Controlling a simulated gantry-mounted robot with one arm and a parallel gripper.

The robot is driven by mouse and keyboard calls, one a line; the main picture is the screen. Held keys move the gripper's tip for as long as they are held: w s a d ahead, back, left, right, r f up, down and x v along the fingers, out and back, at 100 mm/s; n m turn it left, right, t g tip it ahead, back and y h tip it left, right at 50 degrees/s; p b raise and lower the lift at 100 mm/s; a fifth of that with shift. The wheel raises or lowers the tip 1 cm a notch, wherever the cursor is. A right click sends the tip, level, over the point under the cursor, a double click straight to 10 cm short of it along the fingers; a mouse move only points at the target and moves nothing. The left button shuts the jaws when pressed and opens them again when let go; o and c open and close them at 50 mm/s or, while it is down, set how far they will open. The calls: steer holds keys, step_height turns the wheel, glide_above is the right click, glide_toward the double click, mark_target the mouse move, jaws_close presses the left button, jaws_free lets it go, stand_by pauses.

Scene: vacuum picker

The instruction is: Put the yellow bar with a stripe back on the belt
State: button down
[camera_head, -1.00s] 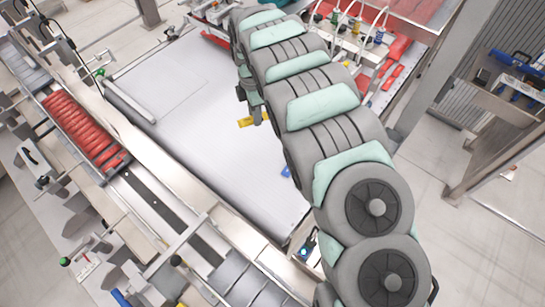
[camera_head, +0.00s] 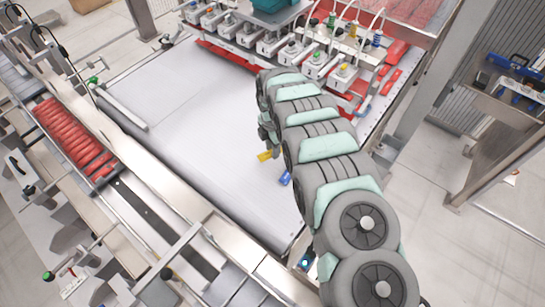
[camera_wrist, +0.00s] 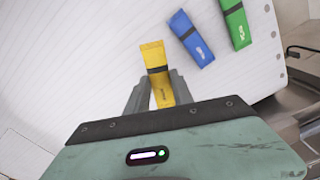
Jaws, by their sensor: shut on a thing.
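The yellow bar with a dark stripe (camera_wrist: 157,72) is between the two fingers of my gripper (camera_wrist: 155,88) in the wrist view. The fingers are shut on its sides, and its striped far end sticks out past them. In the head view the yellow bar (camera_head: 265,156) shows just below my gripper (camera_head: 266,138), which the arm partly hides. The white belt (camera_head: 190,130) lies under them; I cannot tell whether the bar touches it. A blue striped bar (camera_wrist: 191,38) lies on the belt to the right of the yellow one.
A green striped bar (camera_wrist: 236,24) lies beyond the blue one, near the belt edge. A row of vacuum heads (camera_head: 270,45) stands over the far end. Packed red bars (camera_head: 65,130) lie in a channel at left. The belt's left half is clear.

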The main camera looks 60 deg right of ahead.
mark_target(272, 162)
steer(key=shift+w+d+f, duration=0.1)
steer(key=shift+f, duration=0.85)
step_height(272, 162, down, 3)
steer(key=shift+r, duration=0.1)
steer(key=shift+f, duration=0.35)
steer(key=shift+f+b, duration=0.2)
steer(key=shift+b, duration=0.1)
steer(key=c, duration=1.1)
jaws_free()
steer(key=shift+r, duration=0.15)
step_height(272, 162, up, 12)
steer(key=shift+r, duration=0.1)
